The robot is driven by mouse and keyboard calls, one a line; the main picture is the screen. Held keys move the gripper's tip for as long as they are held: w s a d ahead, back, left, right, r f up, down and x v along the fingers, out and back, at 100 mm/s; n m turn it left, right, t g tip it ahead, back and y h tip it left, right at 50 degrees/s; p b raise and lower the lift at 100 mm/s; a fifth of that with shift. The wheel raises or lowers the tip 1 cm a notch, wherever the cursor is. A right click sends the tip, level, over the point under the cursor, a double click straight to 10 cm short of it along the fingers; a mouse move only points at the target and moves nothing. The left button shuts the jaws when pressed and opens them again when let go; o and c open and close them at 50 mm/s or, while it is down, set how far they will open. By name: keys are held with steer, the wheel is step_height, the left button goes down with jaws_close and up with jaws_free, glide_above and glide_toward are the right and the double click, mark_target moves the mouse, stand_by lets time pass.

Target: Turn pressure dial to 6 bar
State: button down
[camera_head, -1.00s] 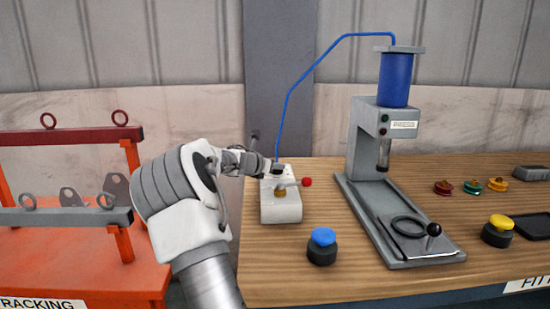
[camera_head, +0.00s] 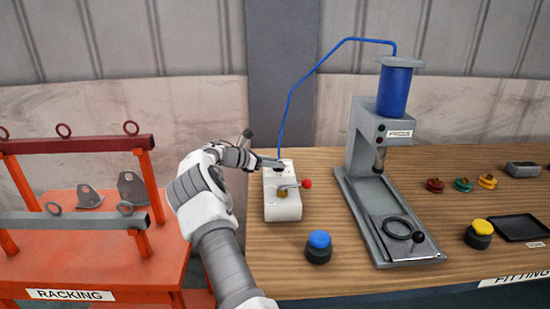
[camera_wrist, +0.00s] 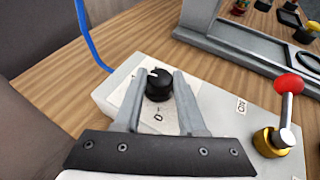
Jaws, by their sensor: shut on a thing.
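A pale control box (camera_head: 283,208) stands at the left end of the wooden bench. In the wrist view it fills the middle (camera_wrist: 222,128). The black round pressure dial (camera_wrist: 159,86) sits on its top, over a printed label, with a white mark at its upper left. My gripper (camera_wrist: 158,88) is shut on the dial, one finger on each side. The label's numbers are mostly hidden or too small to read. In the head view my gripper (camera_head: 278,164) reaches the back of the box from the left, and the dial is largely hidden.
A lever with a red knob (camera_wrist: 289,84) rises from a brass base on the same box. A blue hose runs from behind the box to the press (camera_head: 363,135). A blue button (camera_head: 319,241) stands in front. An orange rack (camera_head: 110,245) is left.

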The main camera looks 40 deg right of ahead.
steer(key=shift+d+m+g+y+p, duration=0.15)
steer(key=shift+m+g+y+p, duration=0.15)
steer(key=shift+m+g+p, duration=0.85)
steer(key=shift+c, duration=2.4)
jaws_free()
steer(key=shift+w, duration=0.1)
steer(key=p+v, duration=0.2)
steer(key=v, duration=1)
steer(key=shift+r, duration=0.1)
